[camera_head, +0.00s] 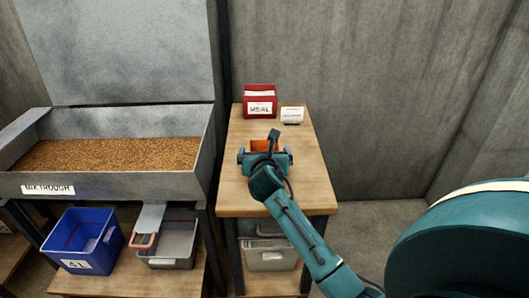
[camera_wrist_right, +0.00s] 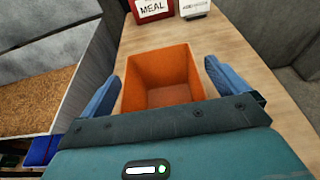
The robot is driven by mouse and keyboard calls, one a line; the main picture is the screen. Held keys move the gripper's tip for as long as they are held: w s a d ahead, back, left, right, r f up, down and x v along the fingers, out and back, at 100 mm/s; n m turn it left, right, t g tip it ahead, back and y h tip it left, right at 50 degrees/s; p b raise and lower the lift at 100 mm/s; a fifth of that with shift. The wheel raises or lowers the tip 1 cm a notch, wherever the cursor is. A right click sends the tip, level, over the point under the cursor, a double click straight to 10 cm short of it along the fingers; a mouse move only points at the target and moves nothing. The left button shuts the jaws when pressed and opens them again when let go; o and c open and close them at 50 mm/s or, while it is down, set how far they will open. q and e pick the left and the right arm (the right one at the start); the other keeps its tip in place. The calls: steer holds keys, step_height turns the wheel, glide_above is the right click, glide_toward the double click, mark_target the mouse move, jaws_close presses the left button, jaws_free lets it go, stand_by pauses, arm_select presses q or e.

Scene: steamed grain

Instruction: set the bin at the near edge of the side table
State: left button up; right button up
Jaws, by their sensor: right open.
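An empty, open-topped orange bin (camera_head: 265,145) stands upright on the wooden side table (camera_head: 240,198), around the middle of its length. My right gripper (camera_head: 265,157) is over the table at the bin and hides much of it in the head view. In the right wrist view the orange bin (camera_wrist_right: 165,75) lies between the two blue fingers of the open right gripper (camera_wrist_right: 162,75), one at each side. A gap shows on both sides; whether a finger touches it lower down is hidden. My left gripper is not in view.
A red MEAL container (camera_head: 259,100) and a small white labelled card (camera_head: 292,115) stand at the table's far end. The near end is bare wood. A grain-filled trough (camera_head: 110,185) stands left; a blue bin (camera_head: 85,240) and grey bins (camera_head: 270,258) sit lower.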

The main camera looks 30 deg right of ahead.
steer(key=shift+s+a+r, duration=0.1)
steer(key=shift+r, duration=0.05)
steer(key=v, duration=1.2)
steer(key=s+a+f+m+y, duration=0.5)
steer(key=s+a+f+m, duration=0.2)
steer(key=m, duration=0.6)
steer(key=s+a+f+m+g+y, duration=0.1)
steer(key=s+a+f+m+y, duration=0.5)
steer(key=s+a+f+m, duration=0.2)
step_height(320, 180, down, 4)
steer(key=s+m, duration=0.2)
steer(key=m, duration=0.3)
steer(key=shift+f+g+y+p, duration=0.25)
steer(key=shift+g+y+p, duration=0.05)
steer(key=shift+p, duration=0.05)
steer(key=shift+s+a, duration=0.15)
